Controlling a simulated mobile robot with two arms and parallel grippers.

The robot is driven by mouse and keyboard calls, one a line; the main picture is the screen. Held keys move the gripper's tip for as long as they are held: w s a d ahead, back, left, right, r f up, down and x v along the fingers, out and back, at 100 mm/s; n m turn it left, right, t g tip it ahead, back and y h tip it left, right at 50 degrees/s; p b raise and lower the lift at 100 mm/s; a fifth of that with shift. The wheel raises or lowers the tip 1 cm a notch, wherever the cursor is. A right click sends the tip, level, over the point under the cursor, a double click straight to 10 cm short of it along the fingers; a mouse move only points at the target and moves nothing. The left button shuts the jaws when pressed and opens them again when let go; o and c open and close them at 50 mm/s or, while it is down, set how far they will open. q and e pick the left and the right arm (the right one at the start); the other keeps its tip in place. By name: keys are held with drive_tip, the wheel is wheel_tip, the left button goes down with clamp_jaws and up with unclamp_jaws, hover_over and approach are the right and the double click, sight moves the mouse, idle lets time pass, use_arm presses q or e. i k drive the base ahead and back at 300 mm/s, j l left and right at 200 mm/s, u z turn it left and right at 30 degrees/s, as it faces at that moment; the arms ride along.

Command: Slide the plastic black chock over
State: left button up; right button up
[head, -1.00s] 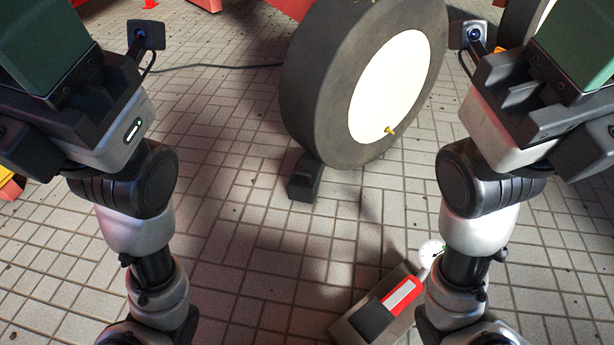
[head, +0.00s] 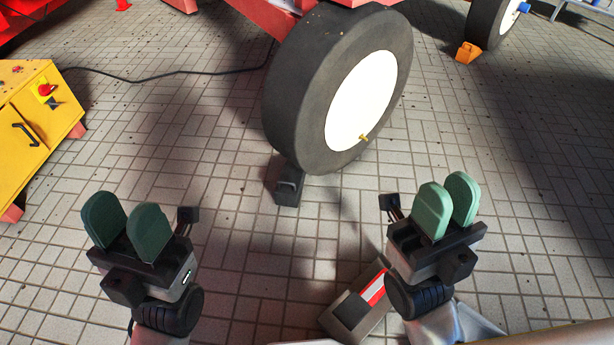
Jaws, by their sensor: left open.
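The black plastic chock (head: 288,188) sits on the tiled floor against the front underside of the large black tyre (head: 290,95) with a white hub. My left gripper (head: 127,226) is open and empty, to the left of the chock and nearer to me. My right gripper (head: 448,205) has its two green fingers apart with nothing between them, to the right of the chock. Both grippers are clear of the chock and the tyre.
A yellow cabinet (head: 35,130) with a red button stands at the left. An orange chock (head: 468,52) sits by a second wheel (head: 492,22) at the back right. A grey and red device (head: 352,303) lies near my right arm. A black cable (head: 150,78) crosses the floor behind.

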sight(288, 191)
drive_tip(key=j+z, duration=0.2)
drive_tip(key=j, duration=0.35)
drive_tip(key=i+j+z, duration=0.15)
drive_tip(key=j, duration=0.2)
drive_tip(key=i+j+z, duration=0.15)
drive_tip(key=j, duration=0.25)
drive_tip(key=i+j+z, duration=0.15)
drive_tip(key=j, duration=0.25)
drive_tip(key=i+j+z, duration=0.15)
drive_tip(key=j, duration=0.3)
drive_tip(key=i+j+z, duration=0.2)
drive_tip(key=i+j, duration=0.15)
drive_tip(key=i, duration=0.4)
